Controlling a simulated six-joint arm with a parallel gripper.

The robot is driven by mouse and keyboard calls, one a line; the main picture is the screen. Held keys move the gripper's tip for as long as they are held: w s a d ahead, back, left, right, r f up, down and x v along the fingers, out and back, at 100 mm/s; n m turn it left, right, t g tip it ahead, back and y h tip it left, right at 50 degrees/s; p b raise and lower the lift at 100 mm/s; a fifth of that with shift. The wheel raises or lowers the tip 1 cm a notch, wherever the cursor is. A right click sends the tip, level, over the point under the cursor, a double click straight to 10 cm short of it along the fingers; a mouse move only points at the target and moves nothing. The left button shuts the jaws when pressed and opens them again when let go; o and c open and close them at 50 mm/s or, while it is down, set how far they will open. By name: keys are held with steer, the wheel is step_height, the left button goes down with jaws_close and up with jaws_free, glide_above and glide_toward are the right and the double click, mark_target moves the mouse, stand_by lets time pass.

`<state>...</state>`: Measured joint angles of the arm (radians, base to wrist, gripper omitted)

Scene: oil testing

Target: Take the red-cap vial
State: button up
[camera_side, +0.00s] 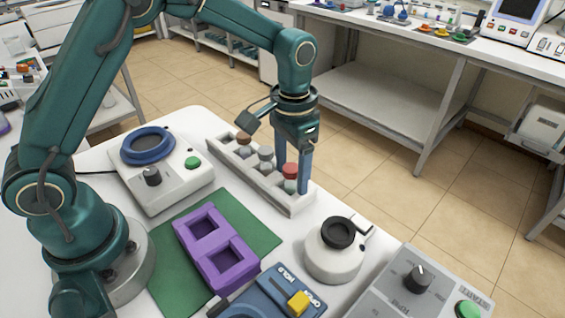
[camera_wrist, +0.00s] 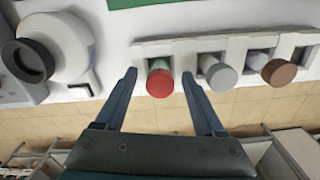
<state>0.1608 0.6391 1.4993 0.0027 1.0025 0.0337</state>
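The red-cap vial (camera_side: 290,178) stands upright in the near end slot of a pale rack (camera_side: 273,191). In the wrist view the red cap (camera_wrist: 160,83) lies between my two open fingers, with a gap on each side. My gripper (camera_side: 293,180) points down over the rack, its blue fingers on either side of the vial. It also shows in the wrist view (camera_wrist: 159,75), open and holding nothing. A grey-cap vial (camera_side: 265,156) and a brown-cap vial (camera_side: 243,142) stand farther along the same rack.
A white round device with a black top (camera_side: 335,240) stands close to the rack's near end. A purple two-well holder (camera_side: 217,250) sits on a green mat (camera_side: 258,233). A stirrer-like device with a blue ring (camera_side: 150,146) is to the left.

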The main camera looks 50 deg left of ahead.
jaws_close()
